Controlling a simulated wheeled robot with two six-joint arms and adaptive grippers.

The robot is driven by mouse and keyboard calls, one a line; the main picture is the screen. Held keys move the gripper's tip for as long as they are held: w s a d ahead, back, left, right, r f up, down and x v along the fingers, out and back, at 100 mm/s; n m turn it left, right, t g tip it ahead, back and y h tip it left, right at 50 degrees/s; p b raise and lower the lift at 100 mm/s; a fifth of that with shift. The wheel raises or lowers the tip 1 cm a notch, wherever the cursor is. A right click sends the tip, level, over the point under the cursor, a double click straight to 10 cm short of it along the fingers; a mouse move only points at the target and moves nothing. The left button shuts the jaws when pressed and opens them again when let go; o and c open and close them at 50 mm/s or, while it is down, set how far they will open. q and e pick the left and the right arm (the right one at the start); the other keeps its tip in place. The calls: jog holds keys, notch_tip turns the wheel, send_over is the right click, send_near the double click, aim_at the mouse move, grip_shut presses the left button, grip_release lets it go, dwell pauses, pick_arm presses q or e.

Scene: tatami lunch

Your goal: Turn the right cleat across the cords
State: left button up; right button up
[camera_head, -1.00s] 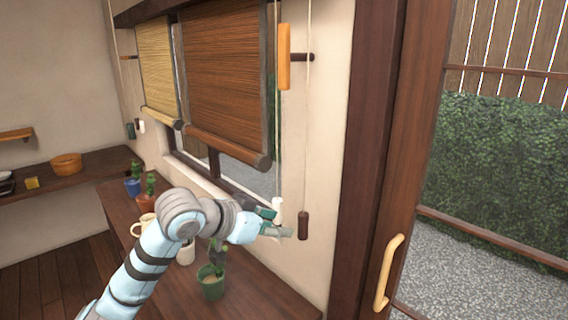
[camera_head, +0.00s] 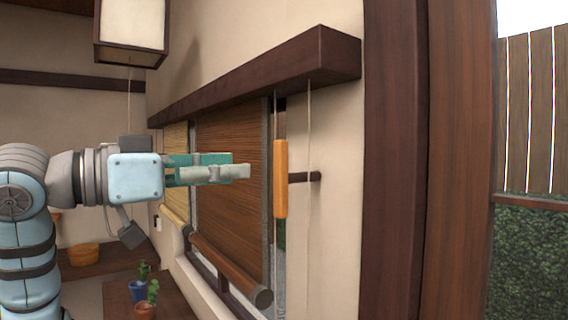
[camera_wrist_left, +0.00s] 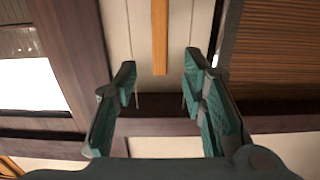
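The right cleat (camera_head: 280,178) is an orange wooden bar standing upright beside the window, along the line of the cords. A dark peg (camera_head: 304,177) sticks out of the wall just right of it. One pale cord (camera_head: 310,130) hangs from the beam past the peg; another comes down above the cleat. My left gripper (camera_head: 240,166) is level with the cleat, left of it and apart from it in the picture. In the left wrist view the gripper (camera_wrist_left: 158,80) is open and empty, with the cleat (camera_wrist_left: 160,38) lying beyond the gap between its fingertips. My right gripper is not in view.
A dark beam (camera_head: 250,75) runs above the window. A brown blind (camera_head: 228,200) with a bottom roll hangs left of the cleat. A paper lantern (camera_head: 132,30) hangs at upper left. Potted plants (camera_head: 147,300) stand on the low shelf. A dark door post (camera_head: 395,160) is at right.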

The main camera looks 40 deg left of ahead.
aim_at(276, 167)
pick_arm(q)
jog(key=p+x, duration=0.2)
jog(key=x, duration=0.8)
jog(key=shift+w, duration=0.1)
jog(key=shift+s, duration=0.25)
jog(key=shift+c, duration=0.8)
grip_shut()
